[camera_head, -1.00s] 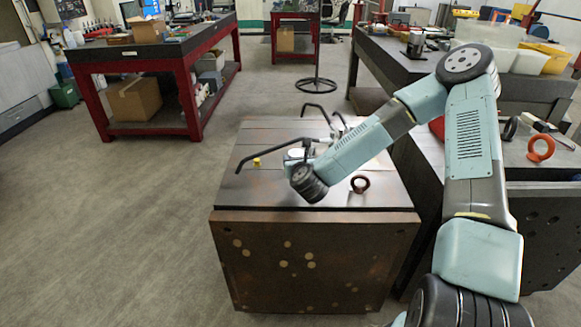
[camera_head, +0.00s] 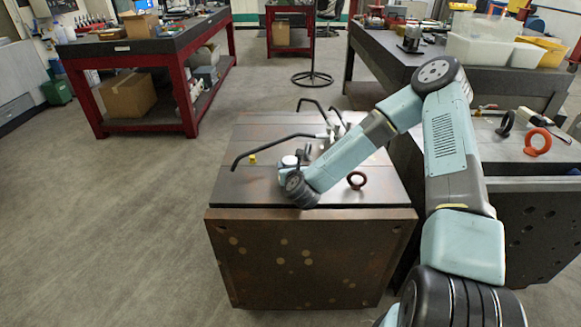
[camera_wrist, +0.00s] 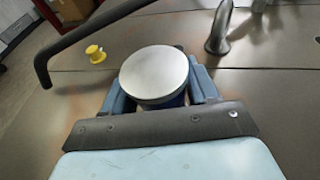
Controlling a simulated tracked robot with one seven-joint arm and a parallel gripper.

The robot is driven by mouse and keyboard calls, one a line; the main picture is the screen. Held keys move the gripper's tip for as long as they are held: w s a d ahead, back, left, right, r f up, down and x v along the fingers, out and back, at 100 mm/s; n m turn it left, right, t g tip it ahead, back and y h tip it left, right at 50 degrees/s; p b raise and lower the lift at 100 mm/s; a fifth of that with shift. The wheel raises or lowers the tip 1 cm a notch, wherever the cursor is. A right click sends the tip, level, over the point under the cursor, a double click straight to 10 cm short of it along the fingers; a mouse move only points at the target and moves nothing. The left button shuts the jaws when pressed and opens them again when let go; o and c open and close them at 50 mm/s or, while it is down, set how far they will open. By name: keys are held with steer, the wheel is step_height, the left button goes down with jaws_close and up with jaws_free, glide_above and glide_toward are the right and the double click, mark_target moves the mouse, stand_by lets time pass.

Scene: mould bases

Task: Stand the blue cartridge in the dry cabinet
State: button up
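The blue cartridge (camera_wrist: 178,102) stands between my gripper's fingers in the wrist view. Its round silver top (camera_wrist: 154,73) hides most of its dark blue body. In the head view its pale top (camera_head: 290,161) shows just beyond my wrist, over the top of the brown block. My gripper (camera_wrist: 160,92) has one grey-blue finger on each side of it and appears closed on it. I cannot tell whether its base touches the block. I cannot make out the dry cabinet in either view.
A dark bench with an orange ring (camera_head: 537,142) stands right. A red-framed bench (camera_head: 188,92) stands back left. Floor at left is clear.

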steer(key=o, duration=0.5)
steer(key=shift+d, duration=0.1)
